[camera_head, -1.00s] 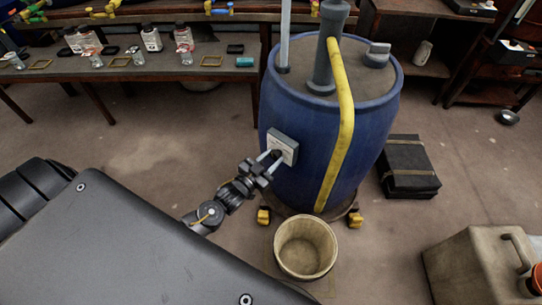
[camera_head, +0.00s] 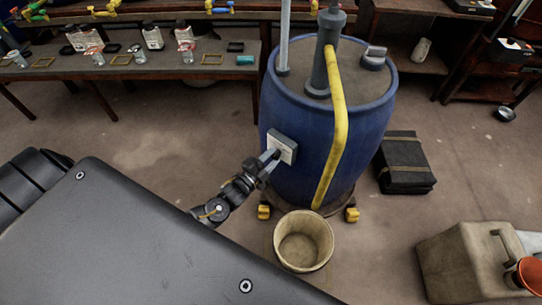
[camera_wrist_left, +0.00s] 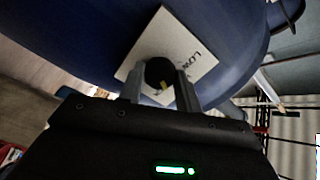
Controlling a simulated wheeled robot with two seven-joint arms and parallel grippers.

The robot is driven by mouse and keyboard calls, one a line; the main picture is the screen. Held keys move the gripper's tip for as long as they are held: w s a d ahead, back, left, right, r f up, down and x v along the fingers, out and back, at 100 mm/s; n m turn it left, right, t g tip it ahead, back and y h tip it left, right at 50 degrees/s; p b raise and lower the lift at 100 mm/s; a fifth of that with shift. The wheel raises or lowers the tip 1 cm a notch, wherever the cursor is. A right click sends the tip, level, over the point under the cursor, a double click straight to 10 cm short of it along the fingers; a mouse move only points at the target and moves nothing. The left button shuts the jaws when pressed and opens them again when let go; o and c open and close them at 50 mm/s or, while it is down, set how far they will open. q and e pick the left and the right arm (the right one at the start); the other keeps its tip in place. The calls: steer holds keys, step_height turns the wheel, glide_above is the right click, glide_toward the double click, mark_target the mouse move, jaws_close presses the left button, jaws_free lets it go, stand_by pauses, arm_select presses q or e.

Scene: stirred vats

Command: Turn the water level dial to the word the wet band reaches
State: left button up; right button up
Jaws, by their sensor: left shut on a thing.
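The blue barrel (camera_head: 295,130) stands upright at the centre with a grey dial box (camera_head: 284,145) on its front left side. In the left wrist view the dial's white plate (camera_wrist_left: 195,55) looks tilted, with a word like "LOW" partly readable. The round black dial knob (camera_wrist_left: 160,72) carries a yellowish mark. My left gripper (camera_head: 272,156) is at the dial box; in the left wrist view its fingers (camera_wrist_left: 158,86) are shut on the knob from both sides. Other words on the plate are hidden or too small to read. No wet band can be made out. My right gripper is not in view.
A yellow strip (camera_head: 337,120) runs down the barrel from the grey pump (camera_head: 322,65). An open beige bucket (camera_head: 303,240) stands below the dial. A black case (camera_head: 405,165) lies to the right, and a grey-beige jerrycan (camera_head: 465,265) stands at lower right.

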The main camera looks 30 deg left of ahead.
arm_select(q)
steer(key=m+p, duration=0.1)
steer(key=m, duration=0.2)
steer(key=shift+m, duration=0.9)
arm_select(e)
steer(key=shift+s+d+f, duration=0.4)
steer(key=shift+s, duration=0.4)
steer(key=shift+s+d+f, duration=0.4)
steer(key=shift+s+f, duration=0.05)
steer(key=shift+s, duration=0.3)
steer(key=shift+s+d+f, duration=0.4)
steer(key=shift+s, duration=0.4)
arm_select(q)
steer(key=o, duration=1)
steer(key=shift+c, duration=0.2)
steer(key=v, duration=1)
steer(key=shift+s, duration=0.4)
steer(key=shift+a, duration=0.1)
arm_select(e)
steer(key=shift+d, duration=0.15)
